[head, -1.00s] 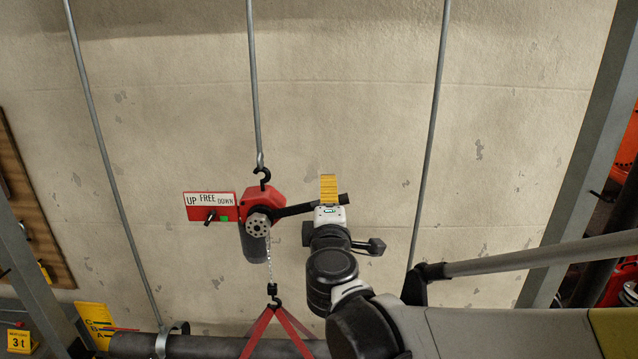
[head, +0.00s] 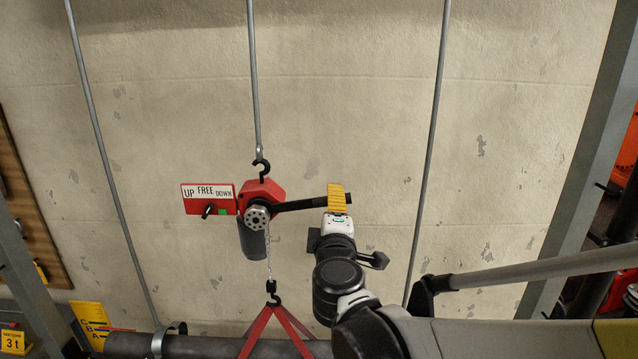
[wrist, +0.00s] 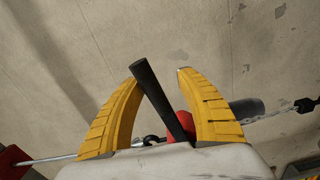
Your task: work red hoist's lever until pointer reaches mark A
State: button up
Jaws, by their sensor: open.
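The red hoist (head: 262,192) hangs by a hook from a rod. Its black lever (head: 305,204) points right, tilted slightly up. My gripper (head: 337,193) is at the lever's outer end. In the wrist view the lever (wrist: 160,98) stands between the spread yellow fingers of my gripper (wrist: 160,95), with gaps showing at its sides. A red plate (head: 194,205) reading UP, FREE, DOWN carries a black selector knob (head: 208,210) and a green square. At lower left, a yellow mark plate (head: 88,312) carries letters; a thin red pointer (head: 120,329) lies near them, its exact mark too small to tell.
A chain and hook (head: 272,288) under the hoist hold a red sling (head: 262,325) around a dark pipe (head: 205,347). Grey rods (head: 437,110) stand left and right of the hoist. A steel post (head: 590,150) is at right. The wall behind is plain.

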jog(key=shift+m, duration=0.7)
notch_tip(320, 180, down, 4)
jog(key=b, duration=0.3)
jog(key=shift+a+b, duration=0.1)
jog(key=shift+b, duration=0.25)
jog(key=shift+f, duration=0.1)
jog(key=f+b, duration=0.1)
jog(key=f, duration=0.1)
jog(key=a+f+m+b, duration=0.1)
jog(key=b, duration=0.1)
jog(key=shift+f+m, duration=0.3)
jog(key=shift+f, duration=0.05)
